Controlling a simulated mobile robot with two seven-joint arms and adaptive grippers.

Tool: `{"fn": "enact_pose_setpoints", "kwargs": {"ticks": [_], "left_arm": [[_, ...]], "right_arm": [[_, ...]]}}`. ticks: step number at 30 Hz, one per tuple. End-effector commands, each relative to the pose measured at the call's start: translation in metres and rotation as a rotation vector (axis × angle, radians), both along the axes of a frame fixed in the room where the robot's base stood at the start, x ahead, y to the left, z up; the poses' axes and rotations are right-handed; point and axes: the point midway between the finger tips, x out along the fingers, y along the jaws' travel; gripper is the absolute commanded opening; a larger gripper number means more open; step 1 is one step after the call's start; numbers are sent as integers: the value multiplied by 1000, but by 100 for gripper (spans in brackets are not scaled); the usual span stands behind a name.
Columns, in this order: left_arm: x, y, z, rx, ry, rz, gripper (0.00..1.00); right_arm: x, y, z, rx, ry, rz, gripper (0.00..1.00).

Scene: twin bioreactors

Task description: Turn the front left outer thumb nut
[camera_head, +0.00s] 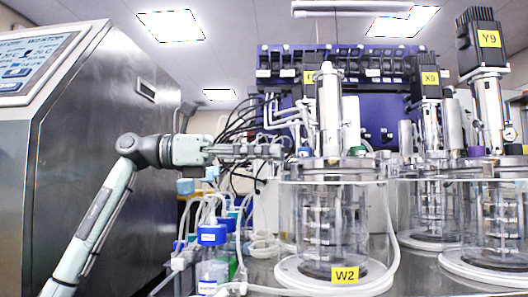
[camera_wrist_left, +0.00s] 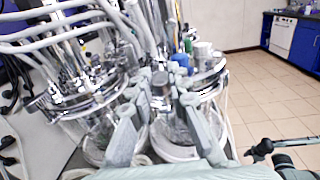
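My left gripper (camera_head: 278,151) reaches in from the left, level with the lid of the front glass vessel (camera_head: 325,225) labelled W2, at the left side of that lid. In the left wrist view its two grey fingers (camera_wrist_left: 160,84) stand apart. A small metal cylindrical piece (camera_wrist_left: 160,92) shows between them; I cannot tell whether it is the thumb nut or whether the fingers touch it. The metal lid (camera_head: 330,170) of the vessel carries several fittings. The front left outer thumb nut is not clearly made out in the head view. My right gripper is not seen.
A tall metal motor column (camera_head: 329,110) rises from the front lid. More vessels (camera_head: 495,220) stand at the right. A blue-capped bottle (camera_head: 212,258) and looping tubes are below my left gripper. A large steel cabinet (camera_head: 80,130) fills the left.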

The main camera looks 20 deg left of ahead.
Motion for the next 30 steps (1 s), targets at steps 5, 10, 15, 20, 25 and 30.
{"fn": "enact_pose_setpoints", "kwargs": {"ticks": [5,10,15,20,25,30], "left_arm": [[0,-1,0,1,0,0,38],[0,0,0,1,0,-1,38],[-2,5,0,1,1,1,38],[-10,28,0,1,1,3,38],[-19,54,-1,1,4,2,38],[-25,68,0,1,0,0,38]], "right_arm": [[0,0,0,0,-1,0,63],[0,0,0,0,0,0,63],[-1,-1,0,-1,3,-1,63],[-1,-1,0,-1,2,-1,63],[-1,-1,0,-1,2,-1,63],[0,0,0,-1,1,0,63]]}}
